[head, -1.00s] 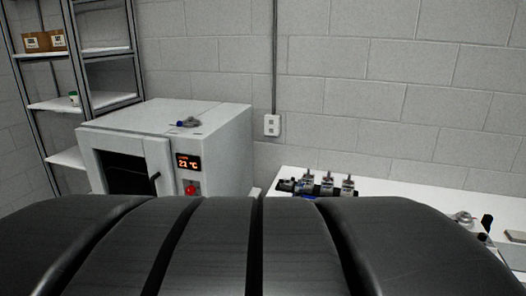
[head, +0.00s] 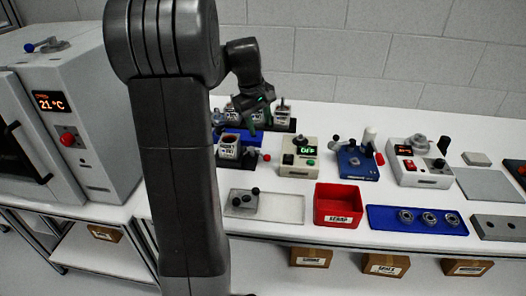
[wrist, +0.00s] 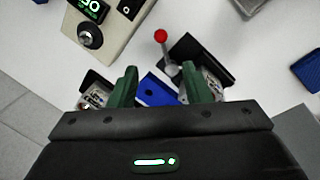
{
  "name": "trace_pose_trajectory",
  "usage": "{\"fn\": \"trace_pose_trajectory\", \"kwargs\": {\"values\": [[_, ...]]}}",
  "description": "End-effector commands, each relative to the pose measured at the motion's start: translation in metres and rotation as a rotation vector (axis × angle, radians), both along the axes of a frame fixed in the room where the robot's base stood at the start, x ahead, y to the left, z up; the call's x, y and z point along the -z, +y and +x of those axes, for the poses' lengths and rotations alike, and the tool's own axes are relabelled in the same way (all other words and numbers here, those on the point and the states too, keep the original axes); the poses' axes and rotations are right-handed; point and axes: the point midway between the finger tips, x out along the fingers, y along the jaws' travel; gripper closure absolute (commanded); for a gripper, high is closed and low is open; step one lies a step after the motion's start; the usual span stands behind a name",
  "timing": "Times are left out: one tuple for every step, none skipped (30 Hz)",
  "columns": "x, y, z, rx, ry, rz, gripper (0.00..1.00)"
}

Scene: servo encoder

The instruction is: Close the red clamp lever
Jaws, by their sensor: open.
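A lever with a red ball knob (wrist: 161,36) and a grey shaft shows in the wrist view, rising from a black base (wrist: 212,62). In the head view the red knob (head: 266,157) is at the right of a dark fixture holding a labelled cup (head: 229,148). My gripper (wrist: 158,90) has its green fingers spread and empty, with a blue surface (wrist: 157,91) showing between them. The knob lies beyond the fingertips, apart from them. In the head view my gripper (head: 258,114) hangs above the fixture area.
A beige box with a green display (head: 298,157) stands close on the right. Further right are a blue device (head: 357,162), a red bin (head: 338,206) and a blue tray (head: 385,221) with bearings. A grey plate (head: 285,208) lies in front. An oven (head: 78,115) stands left.

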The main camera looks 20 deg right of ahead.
Motion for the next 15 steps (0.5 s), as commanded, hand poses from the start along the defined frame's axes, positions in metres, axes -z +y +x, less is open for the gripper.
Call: {"fn": "trace_pose_trajectory", "kwargs": {"values": [[0.006, -0.001, 0.000, 0.001, 0.003, 0.001, 0.56], [0.010, -0.002, 0.000, 0.001, 0.003, 0.001, 0.56], [0.017, -0.003, 0.000, 0.001, 0.004, 0.002, 0.56], [0.023, -0.004, -0.001, 0.001, 0.005, 0.002, 0.56], [0.029, -0.005, 0.000, 0.001, 0.004, 0.002, 0.56], [0.037, -0.007, 0.000, 0.001, 0.005, 0.002, 0.56], [0.044, -0.008, 0.000, 0.001, 0.006, 0.003, 0.56], [0.051, -0.009, 0.000, 0.001, 0.006, 0.003, 0.56], [0.059, -0.011, 0.001, 0.001, 0.006, 0.003, 0.56], [0.065, -0.012, 0.001, 0.001, 0.004, 0.002, 0.56], [0.072, -0.013, 0.001, 0.001, 0.006, 0.003, 0.56], [0.080, -0.014, 0.001, 0.001, 0.005, 0.002, 0.56], [0.086, -0.016, 0.002, 0.001, 0.005, 0.002, 0.56], [0.091, -0.017, 0.002, 0.001, 0.004, 0.001, 0.56], [0.098, -0.018, 0.003, 0.001, 0.004, 0.002, 0.56]]}}
